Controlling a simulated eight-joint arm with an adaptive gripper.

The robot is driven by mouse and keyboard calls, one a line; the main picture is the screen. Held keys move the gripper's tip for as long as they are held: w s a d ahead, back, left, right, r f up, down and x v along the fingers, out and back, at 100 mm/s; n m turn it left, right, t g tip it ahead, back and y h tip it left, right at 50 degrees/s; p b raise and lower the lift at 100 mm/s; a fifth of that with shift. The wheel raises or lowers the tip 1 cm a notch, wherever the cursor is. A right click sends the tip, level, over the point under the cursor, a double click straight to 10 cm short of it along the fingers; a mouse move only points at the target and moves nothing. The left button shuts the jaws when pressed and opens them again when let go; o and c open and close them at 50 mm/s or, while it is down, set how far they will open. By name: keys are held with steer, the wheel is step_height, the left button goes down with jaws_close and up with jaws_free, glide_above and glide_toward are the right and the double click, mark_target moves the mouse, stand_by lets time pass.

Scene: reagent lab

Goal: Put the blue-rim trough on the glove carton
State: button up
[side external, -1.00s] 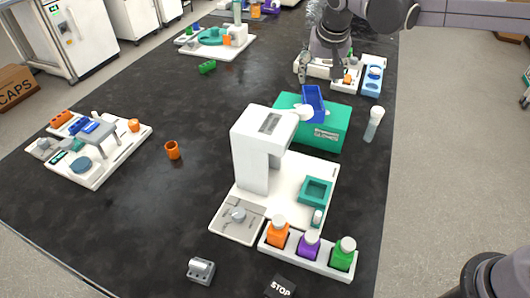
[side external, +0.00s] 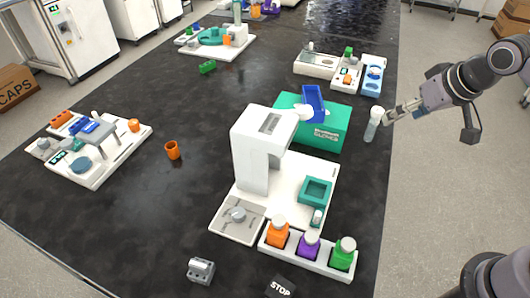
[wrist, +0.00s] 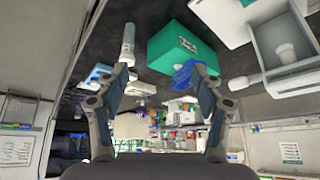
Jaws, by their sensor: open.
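The blue trough (side external: 314,103) rests on top of the green glove carton (side external: 334,138), near the middle of its top. The white head of a bench device covers a bit of the carton's near left side. In the wrist view the carton (wrist: 172,50) is at the upper middle, with the trough (wrist: 184,76) at its lower edge, partly behind the right finger. My gripper (side external: 388,113) is open and empty. It is right of the carton, off the table's right edge, with its fingers pointing left near a white-capped tube. It also shows in the wrist view (wrist: 164,74).
The clear tube (side external: 372,124) stands upright between my gripper and the carton. A white bench device (side external: 262,150) stands just in front of the carton. A rack of bottles (side external: 308,252) is nearer. Small trays (side external: 315,66) lie behind. The table's left middle is mostly clear.

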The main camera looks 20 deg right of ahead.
steer(key=s+d+f+n, duration=0.1)
steer(key=s+f, duration=0.3)
steer(key=s, duration=0.1)
steer(key=shift+s+t, duration=0.15)
steer(key=shift+t, duration=0.25)
